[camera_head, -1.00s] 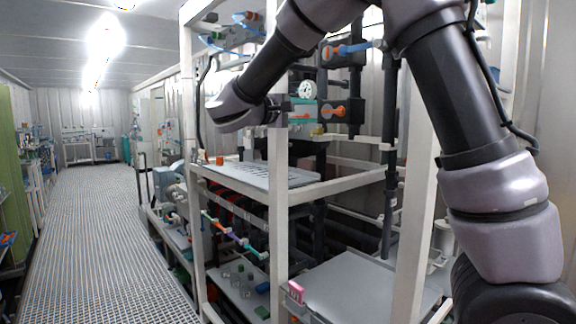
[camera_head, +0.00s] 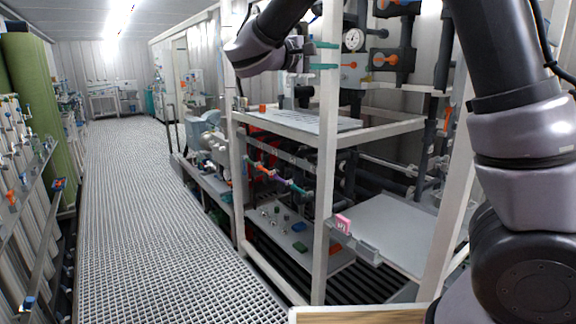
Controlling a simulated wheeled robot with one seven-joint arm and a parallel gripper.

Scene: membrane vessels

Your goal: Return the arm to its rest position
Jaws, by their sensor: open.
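My arm (camera_head: 510,85) rises along the right side of the head view and leaves the frame at the top. Its forearm comes back down to a purple-grey wrist (camera_head: 255,50) at the upper middle. My gripper (camera_head: 322,54) points right, with two green fingers apart and nothing between them. It hangs in front of the rack's upper part, left of the pressure gauge (camera_head: 353,40). The elbow section above the frame is hidden.
A white-framed rack (camera_head: 328,190) holds a grey upper shelf (camera_head: 300,122), pipes and orange-handled valves (camera_head: 386,60). A pink item (camera_head: 343,225) sits at a lower grey panel (camera_head: 390,232). The grating aisle (camera_head: 140,200) on the left is clear. Shelving (camera_head: 30,190) lines the far left.

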